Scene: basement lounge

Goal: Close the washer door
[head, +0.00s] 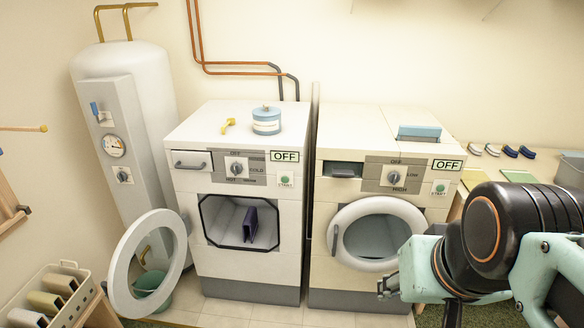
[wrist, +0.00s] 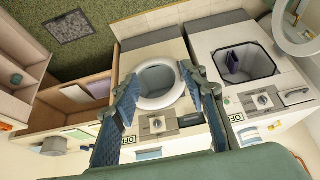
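The washer (head: 245,190) is the left white machine with an OFF sign and a HOT/COLD knob. Its round, white-rimmed door (head: 122,254) stands wide open to the left. The square opening (head: 222,213) is uncovered, with a dark purple item (head: 250,224) inside. In the wrist view the washer (wrist: 240,88) is at the right, and its door (wrist: 281,22) is partly cut off at the top right. My gripper (head: 388,285) is at the lower right, well away from the washer door. In the wrist view its two fingers (wrist: 160,82) are spread and empty, framing the dryer front.
The dryer (head: 330,250) stands right of the washer, its round door (head: 408,262) apparently shut. A white boiler (head: 140,190) stands behind the open door, a basket (head: 65,312) at lower left.

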